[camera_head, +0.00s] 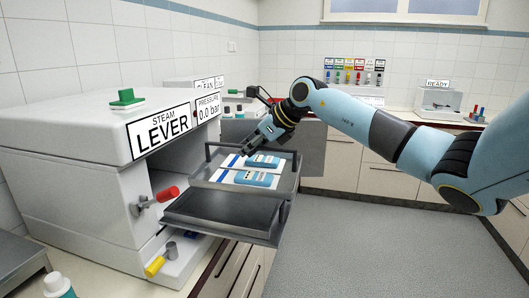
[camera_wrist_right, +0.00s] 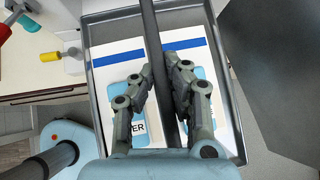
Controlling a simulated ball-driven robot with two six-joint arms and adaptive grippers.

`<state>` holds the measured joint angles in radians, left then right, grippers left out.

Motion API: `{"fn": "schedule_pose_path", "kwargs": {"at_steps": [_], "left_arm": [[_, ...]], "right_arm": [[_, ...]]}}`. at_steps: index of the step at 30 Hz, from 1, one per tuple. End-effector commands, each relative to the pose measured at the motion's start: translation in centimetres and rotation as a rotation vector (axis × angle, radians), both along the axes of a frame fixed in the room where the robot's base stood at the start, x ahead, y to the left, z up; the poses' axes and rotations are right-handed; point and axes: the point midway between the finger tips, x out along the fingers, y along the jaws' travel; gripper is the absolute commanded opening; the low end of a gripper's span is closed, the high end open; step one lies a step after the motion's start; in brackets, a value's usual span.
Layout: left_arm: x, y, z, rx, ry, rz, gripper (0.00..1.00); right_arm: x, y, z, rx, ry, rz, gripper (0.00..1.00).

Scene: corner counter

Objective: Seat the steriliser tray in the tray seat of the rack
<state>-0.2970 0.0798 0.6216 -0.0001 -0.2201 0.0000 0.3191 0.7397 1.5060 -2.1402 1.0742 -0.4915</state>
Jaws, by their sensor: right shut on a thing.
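The steriliser tray (camera_head: 283,187) is a grey shallow metal tray with a dark bar handle. It carries white-and-blue packs (camera_head: 257,179). My right gripper (camera_head: 250,147) is shut on the bar handle, with a finger on each side of it in the right wrist view (camera_wrist_right: 166,85). The tray's rim (camera_wrist_right: 87,75) shows there too. The tray is over and behind a dark flat shelf (camera_head: 222,213) that sticks out of the steriliser front and looks like the rack. Whether they touch is unclear. The tray hides any seat under it. My left gripper is not in view.
The white steriliser (camera_head: 75,150) stands at left, with a red-handled lever (camera_head: 168,194) and a yellow-handled valve (camera_head: 155,266) near the shelf. A bottle cap (camera_head: 57,282) shows at lower left. A READY stand (camera_head: 438,97) is on the back counter. The floor (camera_head: 370,240) at right is clear.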

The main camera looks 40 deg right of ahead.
Motion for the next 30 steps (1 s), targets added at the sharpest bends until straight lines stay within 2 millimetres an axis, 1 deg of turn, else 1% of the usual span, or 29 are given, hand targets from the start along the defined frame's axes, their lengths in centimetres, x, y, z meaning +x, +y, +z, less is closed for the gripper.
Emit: {"fn": "schedule_pose_path", "kwargs": {"at_steps": [1,3,6,8,16,22,26,30], "left_arm": [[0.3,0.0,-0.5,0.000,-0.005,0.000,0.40],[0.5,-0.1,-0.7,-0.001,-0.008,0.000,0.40],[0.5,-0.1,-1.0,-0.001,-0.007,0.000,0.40],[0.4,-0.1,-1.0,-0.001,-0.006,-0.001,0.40],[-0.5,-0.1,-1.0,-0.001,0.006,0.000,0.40],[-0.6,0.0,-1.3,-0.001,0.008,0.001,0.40],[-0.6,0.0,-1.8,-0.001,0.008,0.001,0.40],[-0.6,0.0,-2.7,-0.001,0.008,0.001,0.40]], "right_arm": [[1.5,1.0,-0.2,0.017,-0.003,-0.012,0.00],[2.8,1.9,-0.5,0.025,0.006,-0.026,0.00],[4.0,2.9,-0.6,0.034,0.018,-0.037,0.00],[4.4,3.2,-0.6,0.035,0.021,-0.041,0.00],[4.6,3.4,-0.6,0.035,0.025,-0.043,0.00],[4.6,3.3,-0.7,0.045,0.032,-0.043,0.00],[4.5,3.4,-1.4,0.045,0.032,-0.043,0.00],[4.5,3.4,-2.5,0.045,0.032,-0.043,0.00]]}}
